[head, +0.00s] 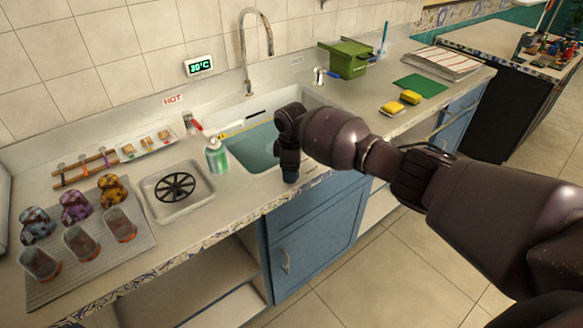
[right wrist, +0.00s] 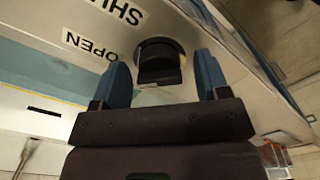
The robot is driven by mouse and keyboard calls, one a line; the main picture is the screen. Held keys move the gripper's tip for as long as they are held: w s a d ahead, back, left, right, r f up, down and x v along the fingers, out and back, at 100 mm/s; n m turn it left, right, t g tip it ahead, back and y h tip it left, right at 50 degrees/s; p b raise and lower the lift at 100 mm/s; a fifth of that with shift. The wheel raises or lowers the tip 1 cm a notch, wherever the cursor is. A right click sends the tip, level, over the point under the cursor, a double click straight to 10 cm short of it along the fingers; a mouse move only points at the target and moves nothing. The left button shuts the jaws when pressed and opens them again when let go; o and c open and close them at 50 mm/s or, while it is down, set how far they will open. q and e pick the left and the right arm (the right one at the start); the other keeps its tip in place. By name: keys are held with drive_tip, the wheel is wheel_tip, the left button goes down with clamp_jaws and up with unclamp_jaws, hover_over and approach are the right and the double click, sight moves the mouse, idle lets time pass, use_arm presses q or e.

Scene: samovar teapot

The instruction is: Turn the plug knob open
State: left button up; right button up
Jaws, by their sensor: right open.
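The plug knob (right wrist: 159,65) is a dark, rounded knob on a pale panel in the right wrist view. Beside it are an OPEN label (right wrist: 91,46) and a partly cut-off label beginning SHU (right wrist: 118,14). My right gripper (right wrist: 163,78) is open, with one blue fingertip on each side of the knob in the picture. I cannot tell whether either finger touches it. In the head view, the right gripper (head: 290,174) points down at the sink's front edge. The knob is not visible there. My left gripper is not in view.
The sink (head: 233,150) holds bluish water behind the gripper. A green soap bottle (head: 217,158) stands at its left, near a tray with a black round grate (head: 158,200). Yellow sponges (head: 392,108) lie to the right. Blue cabinet doors (head: 318,238) are below the counter.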

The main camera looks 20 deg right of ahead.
wheel_tip(320, 180, up, 10)
drive_tip(key=shift+r+p, duration=0.15)
drive_tip(key=shift+p, duration=0.6)
drive_tip(key=shift+r, duration=0.2)
